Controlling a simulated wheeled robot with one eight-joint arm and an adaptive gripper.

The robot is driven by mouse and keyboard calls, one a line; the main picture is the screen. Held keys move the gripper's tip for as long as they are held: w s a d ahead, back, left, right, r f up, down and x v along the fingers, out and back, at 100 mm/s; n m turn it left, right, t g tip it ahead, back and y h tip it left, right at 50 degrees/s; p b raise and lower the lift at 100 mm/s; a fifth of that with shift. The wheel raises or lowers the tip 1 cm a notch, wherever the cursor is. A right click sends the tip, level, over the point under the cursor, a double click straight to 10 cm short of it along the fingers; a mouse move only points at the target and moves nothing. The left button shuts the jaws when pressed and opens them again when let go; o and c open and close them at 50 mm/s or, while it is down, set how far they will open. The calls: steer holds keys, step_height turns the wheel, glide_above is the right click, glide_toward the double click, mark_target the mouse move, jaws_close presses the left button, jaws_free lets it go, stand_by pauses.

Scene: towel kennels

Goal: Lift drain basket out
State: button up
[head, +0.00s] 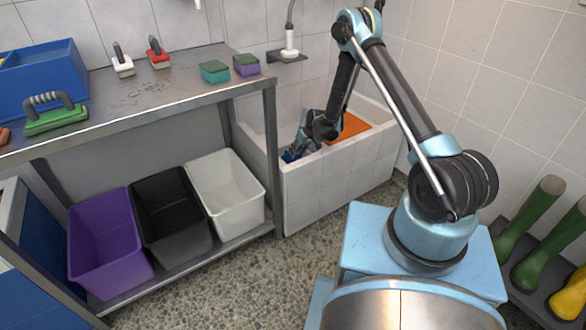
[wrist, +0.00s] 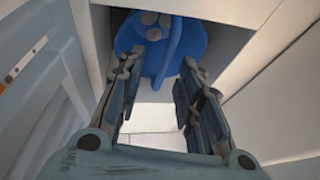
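The drain basket (wrist: 192,42), as I take it, is a round blue piece with pale round holes and an upright blue handle (wrist: 170,48). In the wrist view it sits in a square recess at the top middle. My gripper (wrist: 160,68) is open, one finger on each side of the handle's line, with a gap visible to both. I cannot tell how far the fingertips are above the basket. In the head view my gripper (head: 292,155) reaches down inside the tiled trough (head: 335,180), whose front wall hides the basket's surroundings.
An orange panel (head: 350,127) lies at the trough's right. A steel bench (head: 150,100) stands left, with brushes, sponges and a blue crate (head: 45,85) on top. Purple (head: 108,235), black (head: 172,215) and white (head: 227,190) bins sit below. Boots (head: 545,240) stand at right.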

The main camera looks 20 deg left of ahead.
steer(key=shift+a+r+x, duration=0.1)
steer(key=shift+a+x, duration=0.05)
steer(key=shift+x, duration=0.6)
steer(key=shift+a+r+x, duration=0.1)
steer(key=shift+a+x, duration=0.05)
steer(key=shift+x, duration=0.6)
steer(key=shift+a+x, duration=0.2)
steer(key=shift+x, duration=0.55)
steer(key=shift+a+f, duration=0.25)
steer(key=shift+f, duration=0.4)
jaws_close()
